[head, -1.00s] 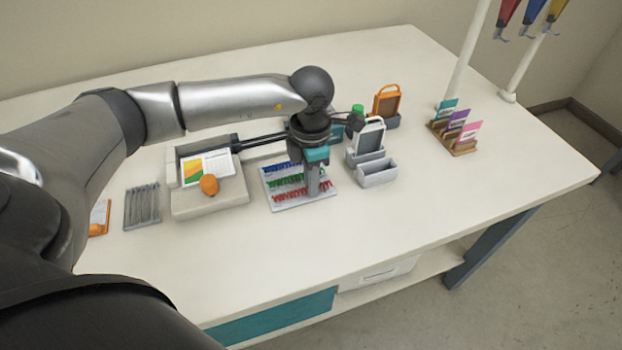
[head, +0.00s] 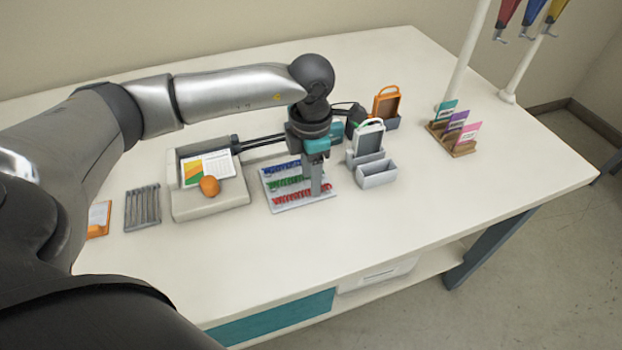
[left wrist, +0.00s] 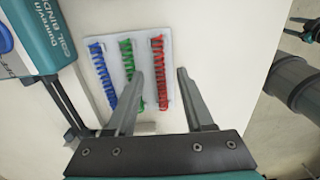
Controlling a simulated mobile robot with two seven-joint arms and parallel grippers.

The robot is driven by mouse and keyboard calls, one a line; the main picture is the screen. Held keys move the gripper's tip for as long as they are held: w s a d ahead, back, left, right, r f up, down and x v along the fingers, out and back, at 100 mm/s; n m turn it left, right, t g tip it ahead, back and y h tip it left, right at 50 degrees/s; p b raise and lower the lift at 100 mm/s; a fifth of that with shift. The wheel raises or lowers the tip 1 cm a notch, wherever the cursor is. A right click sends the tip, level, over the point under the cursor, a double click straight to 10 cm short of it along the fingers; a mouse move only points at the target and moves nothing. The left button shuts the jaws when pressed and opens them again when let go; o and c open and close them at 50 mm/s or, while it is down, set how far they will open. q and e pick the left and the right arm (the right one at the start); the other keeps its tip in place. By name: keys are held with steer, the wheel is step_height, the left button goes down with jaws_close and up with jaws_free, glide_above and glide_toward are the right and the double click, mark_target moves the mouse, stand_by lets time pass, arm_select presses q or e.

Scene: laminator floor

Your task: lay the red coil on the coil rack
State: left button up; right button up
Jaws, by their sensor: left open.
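The red coil (head: 290,199) lies along the near edge of a white tray (head: 318,204), beside a green coil (head: 284,183) and a blue coil (head: 279,168). A grey grooved rack (head: 142,207), which looks like the coil rack, lies empty at the left. My left gripper (head: 317,193) points down at the right part of the tray. In the left wrist view its fingers (left wrist: 160,74) are open, with the red coil (left wrist: 158,60) showing between them; the height gap is unclear. A dark, teal-marked part at that view's upper right edge may be my right gripper (left wrist: 298,28).
A coil binding machine (head: 210,203) with an orange knob stands between rack and tray. Grey holders (head: 377,175), an orange-framed item (head: 387,102) and a wooden card stand (head: 452,142) stand to the right. The front of the table is clear.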

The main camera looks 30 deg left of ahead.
arm_select(q)
step_height(320, 180, up, 13)
steer(key=p, duration=0.1)
steer(key=shift+p, duration=0.3)
